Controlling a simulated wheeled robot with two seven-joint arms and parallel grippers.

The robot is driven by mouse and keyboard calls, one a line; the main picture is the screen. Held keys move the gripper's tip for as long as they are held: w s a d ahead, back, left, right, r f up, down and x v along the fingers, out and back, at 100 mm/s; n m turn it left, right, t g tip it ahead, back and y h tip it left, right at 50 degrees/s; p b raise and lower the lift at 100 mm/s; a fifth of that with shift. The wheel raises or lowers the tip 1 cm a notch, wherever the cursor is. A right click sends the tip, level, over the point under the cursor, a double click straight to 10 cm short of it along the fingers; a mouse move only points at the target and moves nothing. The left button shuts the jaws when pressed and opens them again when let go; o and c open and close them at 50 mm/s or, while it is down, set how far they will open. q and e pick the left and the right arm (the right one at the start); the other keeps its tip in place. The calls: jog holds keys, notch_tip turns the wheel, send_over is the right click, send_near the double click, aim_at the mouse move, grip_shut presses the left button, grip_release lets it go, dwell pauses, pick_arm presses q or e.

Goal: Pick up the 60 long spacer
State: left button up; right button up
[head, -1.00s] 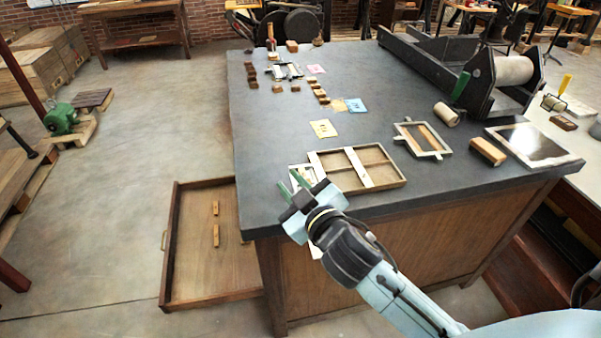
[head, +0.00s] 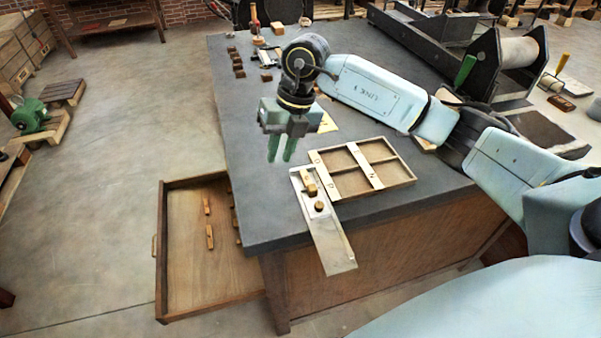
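Several small wooden strips lie in the open drawer: one (head: 207,206) above another (head: 210,237), and more along its right side, partly hidden by the table edge. Any size marks are too small to read, so I cannot tell which is the 60 long spacer. My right gripper (head: 281,153) is above the tabletop near its left edge, right of the drawer. Its two green fingers point down with a gap between them and nothing held. My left gripper is not in view.
The drawer (head: 163,255) juts out left of the dark table (head: 225,130). A metal tray (head: 330,248) with small wooden blocks overhangs the front edge, beside a divided wooden case (head: 410,178). My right arm crosses above the table, hiding part of it.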

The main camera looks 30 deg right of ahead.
jog(key=w+d+r+m+h, duration=0.1)
jog(key=d+h, duration=0.2)
jog(key=d, duration=0.4)
send_over(306, 177)
notch_tip(306, 177, down, 6)
jog(key=shift+s+f, duration=0.1)
jog(key=shift+f, duration=3.2)
jog(key=shift+c, duration=0.4)
grip_shut()
